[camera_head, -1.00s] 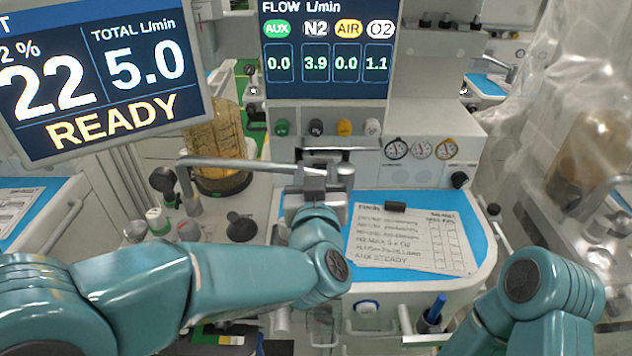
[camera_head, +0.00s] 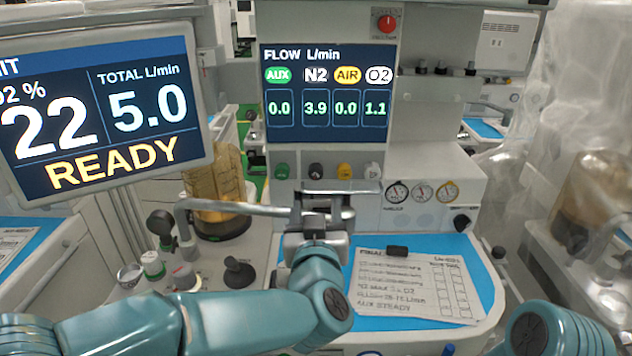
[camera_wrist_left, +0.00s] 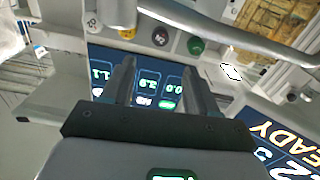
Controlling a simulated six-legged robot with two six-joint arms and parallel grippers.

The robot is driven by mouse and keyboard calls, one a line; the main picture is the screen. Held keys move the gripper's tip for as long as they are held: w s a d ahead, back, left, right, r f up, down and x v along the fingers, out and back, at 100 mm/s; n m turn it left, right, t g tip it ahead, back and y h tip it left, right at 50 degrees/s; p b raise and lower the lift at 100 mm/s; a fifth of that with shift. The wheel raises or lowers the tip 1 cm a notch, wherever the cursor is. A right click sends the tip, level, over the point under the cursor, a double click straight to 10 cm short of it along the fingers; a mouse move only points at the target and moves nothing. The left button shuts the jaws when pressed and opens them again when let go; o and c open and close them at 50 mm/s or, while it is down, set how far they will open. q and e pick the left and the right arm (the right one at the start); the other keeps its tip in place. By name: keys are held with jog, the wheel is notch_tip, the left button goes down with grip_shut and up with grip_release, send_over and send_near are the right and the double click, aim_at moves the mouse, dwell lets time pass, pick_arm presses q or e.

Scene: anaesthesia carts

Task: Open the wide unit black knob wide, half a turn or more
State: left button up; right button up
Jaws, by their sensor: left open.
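The black knob (camera_head: 316,171) sits in a row on the wide unit's front panel below the flow screen, between a green knob (camera_head: 281,171) and a yellow knob (camera_head: 344,171). In the left wrist view the black knob (camera_wrist_left: 160,36), marked N2, lies beyond my fingertips, in line with the gap between them. My left gripper (camera_head: 322,196) is open and empty, just below and in front of the knob in the head view, apart from it. The knob's pointer angle is too small to read. My right gripper is out of view.
A grey metal tube (camera_head: 235,208) runs from the left close to my left gripper. The flow screen (camera_head: 326,92) reads N2 3.9. A white knob (camera_head: 373,171) and several gauges (camera_head: 422,192) are to the right. A paper sheet (camera_head: 415,287) lies on the blue worktop (camera_head: 478,268).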

aim_at(316, 174)
pick_arm(q)
jog(key=w+p, duration=0.1)
jog(key=w, duration=1.1)
jog(key=c, duration=1)
jog(key=shift+n, duration=0.7)
jog(key=shift+c, duration=0.2)
